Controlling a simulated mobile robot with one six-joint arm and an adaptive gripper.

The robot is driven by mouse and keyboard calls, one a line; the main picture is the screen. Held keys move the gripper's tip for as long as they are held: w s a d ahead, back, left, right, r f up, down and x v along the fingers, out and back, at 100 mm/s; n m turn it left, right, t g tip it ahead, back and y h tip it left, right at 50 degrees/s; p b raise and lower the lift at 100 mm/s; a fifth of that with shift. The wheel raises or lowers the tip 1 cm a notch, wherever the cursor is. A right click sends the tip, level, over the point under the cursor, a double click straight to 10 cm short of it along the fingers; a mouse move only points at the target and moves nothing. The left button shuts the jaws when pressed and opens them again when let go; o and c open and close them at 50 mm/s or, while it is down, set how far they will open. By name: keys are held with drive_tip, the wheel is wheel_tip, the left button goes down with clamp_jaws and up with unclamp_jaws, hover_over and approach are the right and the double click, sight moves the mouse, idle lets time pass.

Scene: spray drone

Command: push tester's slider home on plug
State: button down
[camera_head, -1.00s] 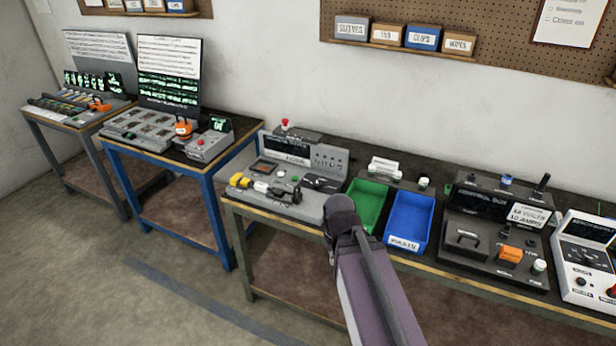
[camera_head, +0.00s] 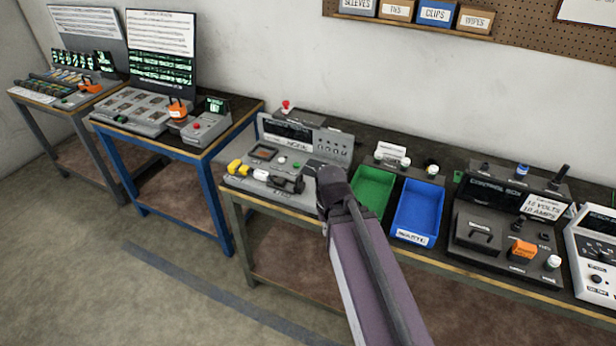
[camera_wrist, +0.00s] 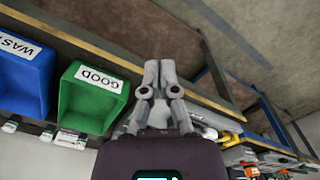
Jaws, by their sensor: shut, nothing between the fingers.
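My arm's end covers the deck's right corner, and my fingers are hidden there. In the wrist view my gripper (camera_wrist: 159,68) is shut and empty, with its fingertips together. The tester shows only partly behind it, with a yellow piece (camera_wrist: 226,137) to the right, apart from the fingertips.
A green bin (camera_head: 374,188) and a blue bin (camera_head: 418,205) stand right of the tester. A black control box (camera_head: 500,215) is farther right. A blue-framed bench (camera_head: 213,190) stands to the left, with a floor gap between.

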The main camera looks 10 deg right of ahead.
drive_tip(key=w+f+m+t+y+b, duration=0.3)
drive_tip(key=w+f+y+b, duration=0.35)
drive_tip(key=w+b, duration=0.4)
drive_tip(key=w+d+r+m+t+y+b, duration=0.3)
drive_tip(key=w+d+t+y+b, duration=0.3)
drive_tip(key=w+d+b, duration=0.2)
drive_tip(key=w+d+m, duration=0.1)
drive_tip(key=w+d, duration=0.1)
drive_tip(key=shift+w+d, duration=0.3)
drive_tip(key=shift+d, duration=0.05)
drive_tip(key=shift+w+a+f, duration=0.1)
drive_tip(key=shift+a+f, duration=0.05)
drive_tip(key=b+x, duration=0.3)
drive_tip(key=x, duration=1)
drive_tip(key=shift+w+a, duration=0.2)
drive_tip(key=shift+a, duration=0.1)
